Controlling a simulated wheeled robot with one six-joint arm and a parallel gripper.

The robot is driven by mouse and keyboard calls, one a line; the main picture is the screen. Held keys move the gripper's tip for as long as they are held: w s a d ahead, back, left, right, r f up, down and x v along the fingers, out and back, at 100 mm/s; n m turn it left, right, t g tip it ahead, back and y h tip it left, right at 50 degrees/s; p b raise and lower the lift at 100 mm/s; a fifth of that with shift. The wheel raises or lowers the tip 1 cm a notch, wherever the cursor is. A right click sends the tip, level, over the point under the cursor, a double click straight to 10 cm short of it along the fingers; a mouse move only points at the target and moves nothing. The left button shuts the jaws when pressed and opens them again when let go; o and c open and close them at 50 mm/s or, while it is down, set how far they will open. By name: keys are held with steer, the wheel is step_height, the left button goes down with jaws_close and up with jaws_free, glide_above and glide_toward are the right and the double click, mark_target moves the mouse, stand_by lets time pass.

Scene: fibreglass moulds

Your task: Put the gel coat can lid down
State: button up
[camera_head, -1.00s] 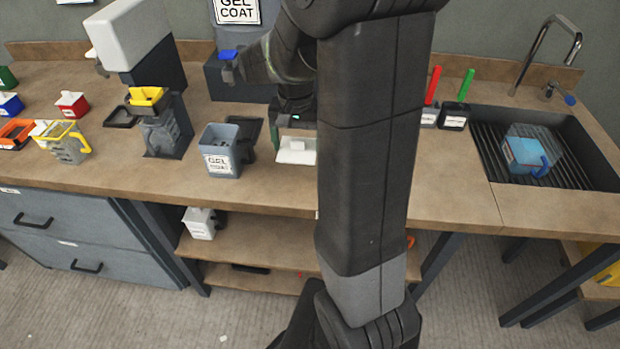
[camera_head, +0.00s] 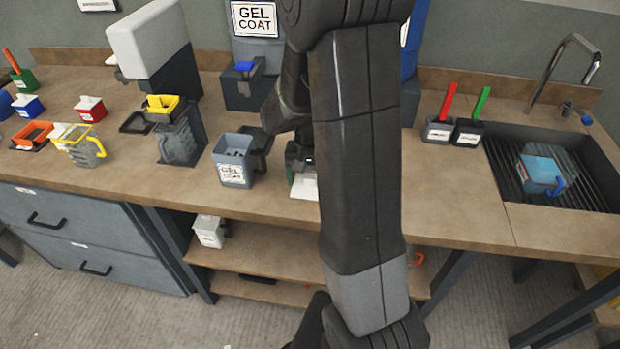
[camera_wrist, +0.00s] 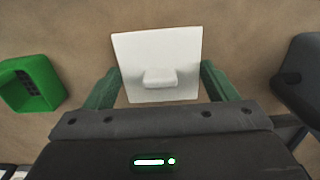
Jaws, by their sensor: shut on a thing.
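The gel coat can lid is a white square plate with a small raised knob. It shows in the wrist view (camera_wrist: 184,50) between my two green fingers, and in the head view (camera_head: 304,188), partly covered by my arm. My gripper (camera_wrist: 160,85) is shut on the lid by its sides, low over the counter near its front edge. I cannot tell whether the lid touches the counter. The grey gel coat can (camera_head: 233,172) stands upright and open, just left of my gripper in the head view (camera_head: 300,178).
The wooden counter (camera_head: 440,205) is clear right of my arm. A green open box (camera_wrist: 28,84) lies left in the wrist view, and a dark object (camera_wrist: 302,70) right. Red and green handled pots (camera_head: 467,134) stand by the sink (camera_head: 590,150). A dispenser (camera_head: 150,40) stands left.

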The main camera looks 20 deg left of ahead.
mark_target(310, 179)
steer(key=o, duration=0.9)
steer(key=shift+o, duration=0.2)
step_height(310, 179, up, 12)
steer(key=shift+r, duration=0.15)
step_height(310, 179, down, 12)
steer(key=shift+r, duration=0.7)
